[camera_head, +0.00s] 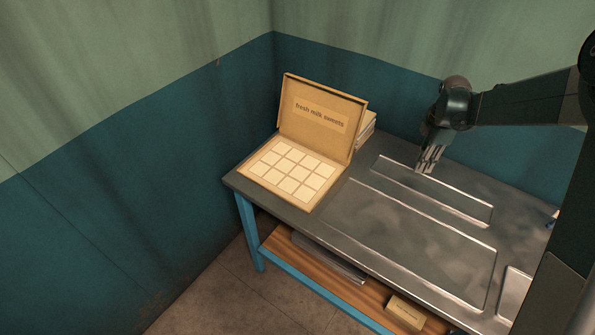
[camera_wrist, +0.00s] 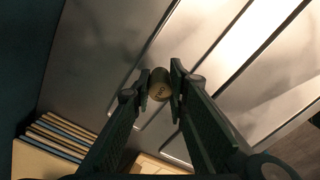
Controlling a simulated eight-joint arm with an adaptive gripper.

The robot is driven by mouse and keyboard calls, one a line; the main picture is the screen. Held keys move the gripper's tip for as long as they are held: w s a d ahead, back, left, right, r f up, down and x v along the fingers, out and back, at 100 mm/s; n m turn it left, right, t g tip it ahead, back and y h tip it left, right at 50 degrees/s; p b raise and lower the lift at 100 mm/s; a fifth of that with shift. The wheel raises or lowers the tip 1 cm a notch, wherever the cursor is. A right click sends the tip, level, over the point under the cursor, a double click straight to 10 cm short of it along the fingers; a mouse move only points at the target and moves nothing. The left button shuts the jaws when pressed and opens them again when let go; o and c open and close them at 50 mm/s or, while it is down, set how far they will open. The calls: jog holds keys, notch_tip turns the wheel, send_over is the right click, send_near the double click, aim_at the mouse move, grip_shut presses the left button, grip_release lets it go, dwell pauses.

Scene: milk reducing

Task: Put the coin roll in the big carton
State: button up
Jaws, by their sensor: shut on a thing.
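My gripper (camera_head: 427,170) hangs above the back part of the metal table in the head view. In the wrist view my gripper (camera_wrist: 160,85) is shut on the coin roll (camera_wrist: 160,90), a small tan-brown cylinder with its round end showing between the fingertips. The coin roll cannot be made out in the head view. The big carton (camera_head: 354,140) stands open at the left of the table, its lid upright with "fresh milk sweets" printed on it. Its base holds a grid of several pale squares. My gripper is to the right of the carton, apart from it.
A stack of flat cartons (camera_head: 366,128) stands behind the open carton's lid; it also shows in the wrist view (camera_wrist: 58,138). The metal table (camera_head: 340,226) has raised-edge recesses and is mostly clear. A small box (camera_head: 406,312) lies on the wooden shelf below.

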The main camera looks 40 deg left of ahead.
aim_at(271, 178)
jog(key=s+a, duration=0.3)
jog(key=a, duration=0.2)
jog(key=s+a+f+n+b, duration=0.1)
jog(key=s+a, duration=0.3)
jog(key=a, duration=0.1)
jog(key=s+a+n, duration=0.1)
jog(key=s+a, duration=0.2)
jog(key=a, duration=0.2)
jog(key=shift+s+a+f, duration=0.15)
jog(key=shift+s+f, duration=0.05)
jog(key=shift+s, duration=0.2)
jog(key=s+a+n, duration=0.1)
jog(key=s+a, duration=0.3)
jog(key=s+a+n+b, duration=0.1)
jog(key=s+a, duration=0.3)
jog(key=s, duration=0.1)
jog(key=s+a+f, duration=0.1)
jog(key=s+a, duration=0.3)
jog(key=shift+s+a+n, duration=0.25)
jog(key=shift+s+n, duration=0.05)
jog(key=shift+n, duration=0.1)
jog(key=s+a+r+n+p, duration=0.1)
jog(key=s+a+r+p, duration=0.2)
jog(key=a, duration=0.5)
jog(key=s+a+r+n+p, duration=0.2)
jog(key=s+a+r+p, duration=0.1)
jog(key=a, duration=0.6)
jog(key=shift+s+r+p, duration=0.4)
jog(key=shift+r+p, duration=0.25)
jog(key=shift+r, duration=0.1)
